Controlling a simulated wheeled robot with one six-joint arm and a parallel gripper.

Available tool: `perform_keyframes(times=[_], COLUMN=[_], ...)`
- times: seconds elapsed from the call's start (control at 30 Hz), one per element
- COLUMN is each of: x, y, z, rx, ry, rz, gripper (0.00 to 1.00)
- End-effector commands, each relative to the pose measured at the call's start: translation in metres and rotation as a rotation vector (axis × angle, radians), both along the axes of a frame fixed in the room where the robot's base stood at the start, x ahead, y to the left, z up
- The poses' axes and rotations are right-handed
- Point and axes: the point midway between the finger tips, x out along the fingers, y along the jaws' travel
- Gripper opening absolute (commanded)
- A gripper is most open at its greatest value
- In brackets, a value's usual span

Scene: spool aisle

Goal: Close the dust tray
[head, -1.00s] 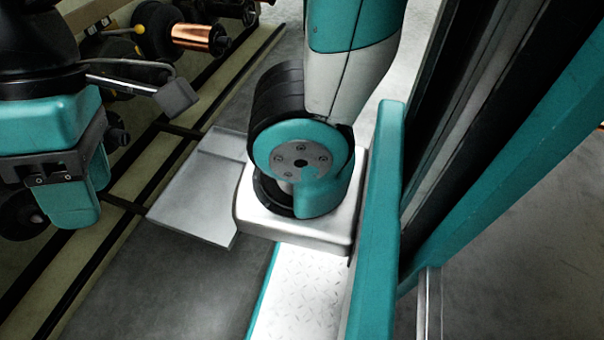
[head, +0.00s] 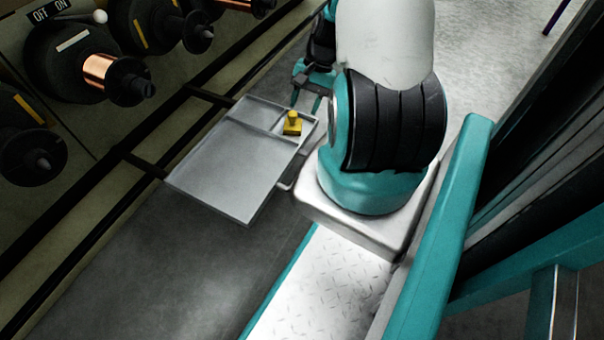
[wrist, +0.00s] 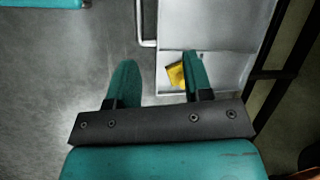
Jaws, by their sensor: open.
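The dust tray (head: 225,172) is a shallow grey metal tray, standing out from the rack at left over the floor. My gripper (head: 306,101) is open and empty at the tray's far end. In the wrist view my gripper (wrist: 158,75) has its right finger overlapping the small compartment; the height gap cannot be told.
Several dark spools line the rack at left, one with copper wire (head: 98,70). An OFF/ON label (head: 48,12) with a white knob is at top left. Dark rails (head: 95,195) run along the rack's foot. Grey floor in front of the tray is clear.

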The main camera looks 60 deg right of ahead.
Motion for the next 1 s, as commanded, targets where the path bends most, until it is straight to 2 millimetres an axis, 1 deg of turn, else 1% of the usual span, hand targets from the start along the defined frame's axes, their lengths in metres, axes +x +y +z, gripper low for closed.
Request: perform_keyframes(times=[0.03, 0.1, 0.23, 0.37, 0.8, 0.9, 1.0], x=[-0.015, -0.029, -0.04, -0.039, -0.026, -0.023, -0.021], y=[-0.01, -0.019, -0.024, -0.019, 0.021, 0.029, 0.035], z=[-0.023, -0.039, -0.057, -0.072, -0.164, -0.182, -0.195], rx=[0.018, 0.032, 0.043, 0.044, 0.045, 0.045, 0.043], ry=[0.019, 0.036, 0.051, 0.053, 0.055, 0.054, 0.053], rz=[-0.071, -0.137, -0.193, -0.196, -0.192, -0.193, -0.193], gripper=[0.46, 0.46, 0.46, 0.46, 0.46, 0.46, 0.46])
